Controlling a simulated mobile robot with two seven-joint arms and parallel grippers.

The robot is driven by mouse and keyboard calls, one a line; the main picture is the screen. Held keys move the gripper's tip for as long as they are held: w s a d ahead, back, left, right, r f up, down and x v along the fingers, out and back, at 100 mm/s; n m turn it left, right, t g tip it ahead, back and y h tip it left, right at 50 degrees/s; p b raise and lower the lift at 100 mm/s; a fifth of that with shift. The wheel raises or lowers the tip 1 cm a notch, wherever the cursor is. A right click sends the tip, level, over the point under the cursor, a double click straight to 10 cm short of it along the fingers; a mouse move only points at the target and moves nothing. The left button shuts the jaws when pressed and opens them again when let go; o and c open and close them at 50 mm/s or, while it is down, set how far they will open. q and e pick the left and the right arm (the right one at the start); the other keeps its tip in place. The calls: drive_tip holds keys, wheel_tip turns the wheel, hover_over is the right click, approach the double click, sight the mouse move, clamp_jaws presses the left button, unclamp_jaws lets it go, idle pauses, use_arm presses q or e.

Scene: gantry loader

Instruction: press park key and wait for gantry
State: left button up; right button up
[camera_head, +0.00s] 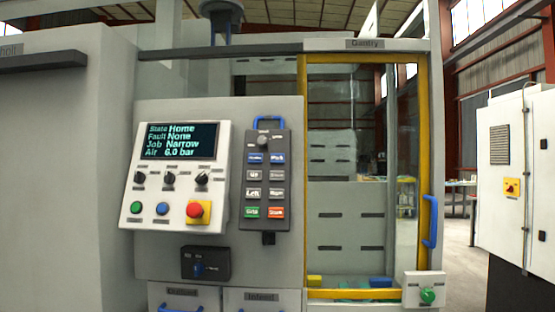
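The grey key pendant (265,180) hangs on the machine front, right of the display panel. Its park key (277,158) looks like the blue key at the upper right; its small lettering is blurred. The display (180,141) reads State Home, Fault None, Job Narrow, Air 6.0 bar. The gantry enclosure (365,44), labelled Gantry, has a yellow-framed window that looks shut. I cannot clearly make out the gantry itself. A dark grey vertical part (221,20) stands above the machine. Neither of my grippers is in view.
A red emergency stop (198,210) sits on a yellow base beside green and blue buttons. A black switch box (206,263) is below. A blue door handle (430,221) and a box with a green knob (427,295) are at right. A white cabinet (510,210) stands farther right.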

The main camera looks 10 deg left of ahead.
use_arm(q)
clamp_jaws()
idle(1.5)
